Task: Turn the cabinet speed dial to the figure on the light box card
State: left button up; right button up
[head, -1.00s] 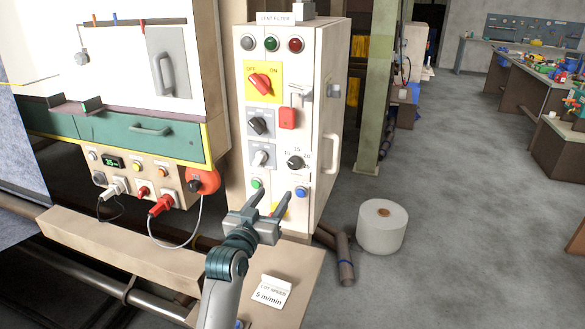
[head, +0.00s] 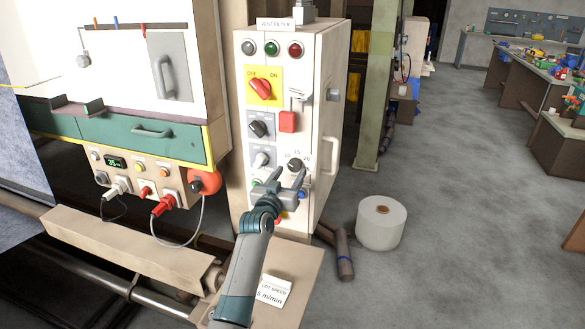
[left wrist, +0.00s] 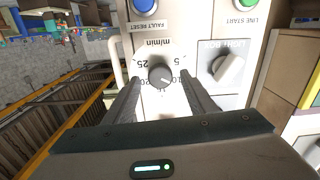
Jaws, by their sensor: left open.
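The speed dial (head: 294,164) is a dark round knob on the front of the tall cream cabinet (head: 323,140). In the left wrist view the dial (left wrist: 160,77) appears upside down with figures around it, and its white mark seems to point toward the 10. My left gripper (head: 290,175) is open, its fingertips just below and around the dial in the head view. In the left wrist view its two fingers (left wrist: 160,84) lie on either side of the dial; contact cannot be told. The card (head: 273,291) reads "LOT SPEED 5 m/min", partly covered by my arm. My right gripper is out of view.
Beside the dial is a light box switch (left wrist: 226,68). Fault reset (left wrist: 146,5) and line start (left wrist: 249,4) buttons lie close by. A red emergency-type knob (head: 204,181) and plugged cables are at left. A white roll (head: 382,222) stands on the floor at right.

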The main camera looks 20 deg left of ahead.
aim_at(294, 168)
pick_arm(q)
jog(key=shift+w, duration=1.5)
jog(key=c, duration=1)
